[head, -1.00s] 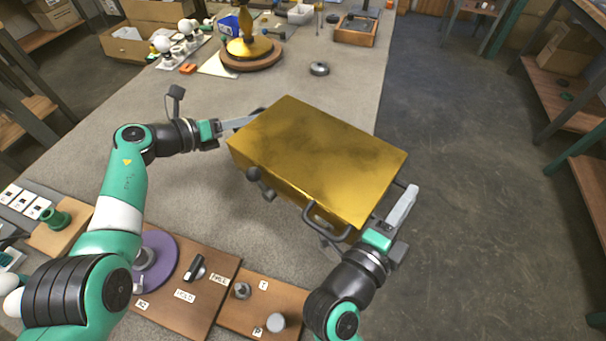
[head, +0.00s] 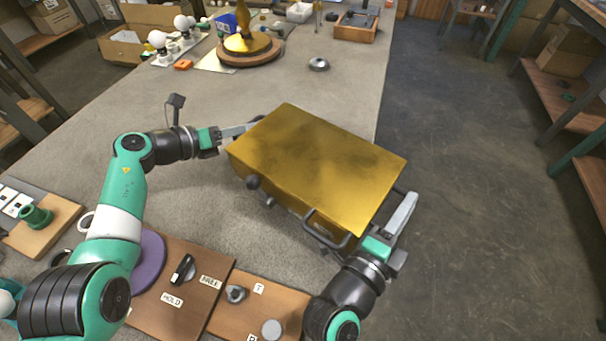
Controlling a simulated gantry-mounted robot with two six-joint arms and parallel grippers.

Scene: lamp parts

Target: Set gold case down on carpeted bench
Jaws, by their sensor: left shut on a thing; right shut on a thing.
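The gold case (head: 318,165) is a large box with a flat lid and dark handles on its front. It is over the right part of the grey carpeted bench (head: 285,82), its right end near or past the bench's right edge. My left gripper (head: 245,129) is shut on the case's left end. My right gripper (head: 403,212) is shut on its right end, by the front right corner. The fingertips are partly hidden by the case. I cannot tell whether its underside touches the bench.
Wooden boards with labelled knobs (head: 183,272) and a purple disc (head: 150,262) lie at the front. A small metal disc (head: 318,64) lies behind the case. A gold lamp on a round wooden base (head: 248,55) stands further back. Bare floor (head: 470,200) lies right of the bench.

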